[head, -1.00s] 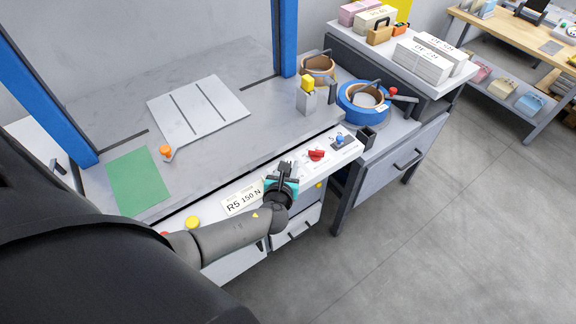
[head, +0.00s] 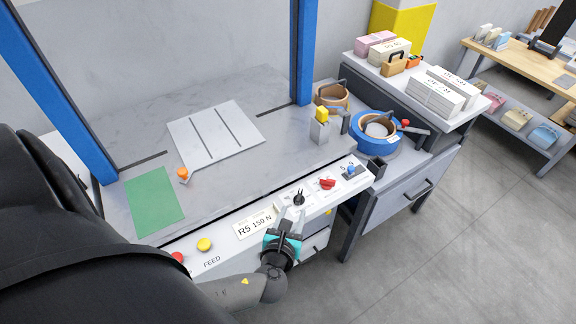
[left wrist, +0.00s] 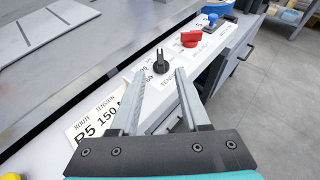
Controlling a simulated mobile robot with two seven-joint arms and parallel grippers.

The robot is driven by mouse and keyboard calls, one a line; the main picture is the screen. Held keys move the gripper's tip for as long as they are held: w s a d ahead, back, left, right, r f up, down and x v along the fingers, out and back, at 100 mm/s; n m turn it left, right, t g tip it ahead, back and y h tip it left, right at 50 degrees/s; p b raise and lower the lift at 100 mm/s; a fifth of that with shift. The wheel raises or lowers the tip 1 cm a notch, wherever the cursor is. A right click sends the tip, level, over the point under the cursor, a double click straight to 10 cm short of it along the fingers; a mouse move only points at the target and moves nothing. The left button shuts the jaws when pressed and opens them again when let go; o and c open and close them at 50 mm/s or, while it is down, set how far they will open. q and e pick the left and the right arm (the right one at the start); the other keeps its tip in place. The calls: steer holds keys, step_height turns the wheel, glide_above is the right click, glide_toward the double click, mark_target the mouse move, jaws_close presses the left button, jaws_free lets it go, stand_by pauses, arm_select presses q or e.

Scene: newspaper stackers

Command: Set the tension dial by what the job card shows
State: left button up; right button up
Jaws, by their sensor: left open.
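The black tension dial (head: 299,197) stands on the white front panel, and its pointer knob is upright in the left wrist view (left wrist: 161,62). The job card (head: 255,224) lies on the panel left of the dial and reads "R5 150 N"; part of it shows in the left wrist view (left wrist: 95,124). My left gripper (head: 291,214) is open and empty, just in front of the dial. In the left wrist view the dial shows just beyond the gap between its fingertips (left wrist: 161,76), apart from both. The dial's scale is too small to read fully. My right gripper is not in view.
A red knob (head: 327,184) and a blue knob (head: 351,170) are right of the dial. Yellow (head: 204,244) and red (head: 177,257) buttons are at the left. A green sheet (head: 155,203) lies on the bed. The floor at right is clear.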

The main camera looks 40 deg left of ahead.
arm_select(q)
steer(key=v, duration=0.5)
steer(key=shift+w, duration=0.1)
stand_by(0.4)
